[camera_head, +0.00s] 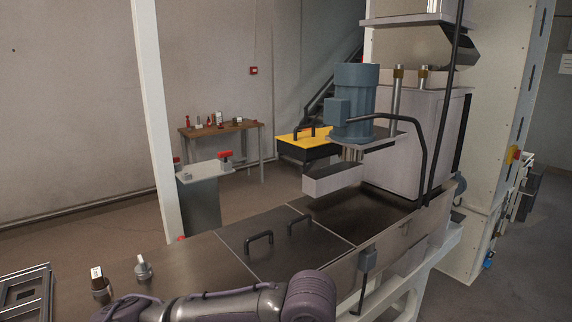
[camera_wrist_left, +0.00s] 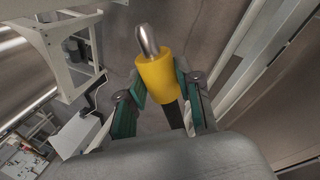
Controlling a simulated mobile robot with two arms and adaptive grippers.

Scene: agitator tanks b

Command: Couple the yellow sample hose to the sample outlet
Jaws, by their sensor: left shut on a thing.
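In the left wrist view, my left gripper (camera_wrist_left: 160,92) is shut on the yellow sample hose (camera_wrist_left: 156,76), its green-padded fingers on either side of the yellow sleeve. A bright metal tip (camera_wrist_left: 147,40) sticks out of the sleeve, pointing away from the gripper. A dark length of hose shows between the fingers below the sleeve. The tip touches nothing that I can see. I cannot make out the sample outlet for certain in either view. The left gripper does not show in the head view, and my right gripper is in neither view.
In the head view, a dark tank top with a black-handled lid (camera_head: 285,255) lies ahead, with a blue agitator motor (camera_head: 354,104) above it. Two small metal fittings (camera_head: 143,268) stand at the left. A white post (camera_head: 155,120) rises behind. White framework (camera_wrist_left: 62,60) shows in the wrist view.

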